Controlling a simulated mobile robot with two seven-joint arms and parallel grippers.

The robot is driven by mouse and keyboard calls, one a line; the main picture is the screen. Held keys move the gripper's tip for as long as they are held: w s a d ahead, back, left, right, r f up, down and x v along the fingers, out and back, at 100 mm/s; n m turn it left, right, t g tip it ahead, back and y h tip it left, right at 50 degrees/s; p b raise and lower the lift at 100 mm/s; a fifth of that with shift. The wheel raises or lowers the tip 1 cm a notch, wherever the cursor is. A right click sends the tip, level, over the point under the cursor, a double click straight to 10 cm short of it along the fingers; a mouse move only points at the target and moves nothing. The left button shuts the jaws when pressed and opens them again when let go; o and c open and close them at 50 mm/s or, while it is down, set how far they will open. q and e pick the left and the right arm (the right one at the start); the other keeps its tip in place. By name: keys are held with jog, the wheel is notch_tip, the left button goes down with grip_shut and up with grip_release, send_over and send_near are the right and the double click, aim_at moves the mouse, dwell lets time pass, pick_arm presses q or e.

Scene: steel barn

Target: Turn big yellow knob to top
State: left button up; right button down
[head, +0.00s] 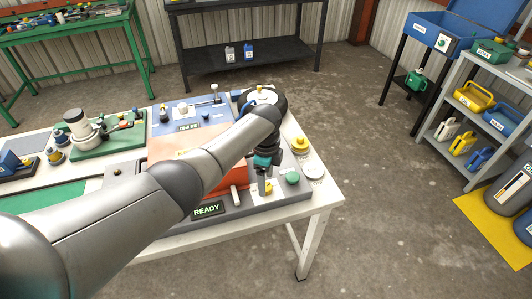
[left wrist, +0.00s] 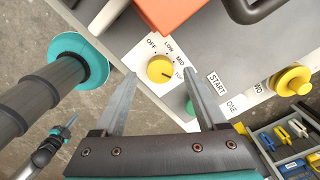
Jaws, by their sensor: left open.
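The yellow dial knob (left wrist: 160,69) sits on a white plate marked OFF, LOW, MID and TOP in the left wrist view. Its dark mark points to the lower right, close to the TOP label. My left gripper (left wrist: 161,76) is open, with one finger on each side of the knob in that picture; I cannot tell whether they touch it. In the head view my left gripper (head: 263,183) is over the panel's front right part and mostly hides the dial. What seems to be my right gripper (left wrist: 58,136) shows small at the lower left of the wrist view.
A yellow mushroom-shaped button (head: 300,144) and a green button (head: 292,178) stand beside the dial. An orange-red box (head: 218,182) lies on its other side. A READY sign (head: 207,209) is at the panel front.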

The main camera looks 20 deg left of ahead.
pick_arm(q)
notch_tip(320, 180, up, 13)
jog(key=p, duration=0.2)
dwell(0.5)
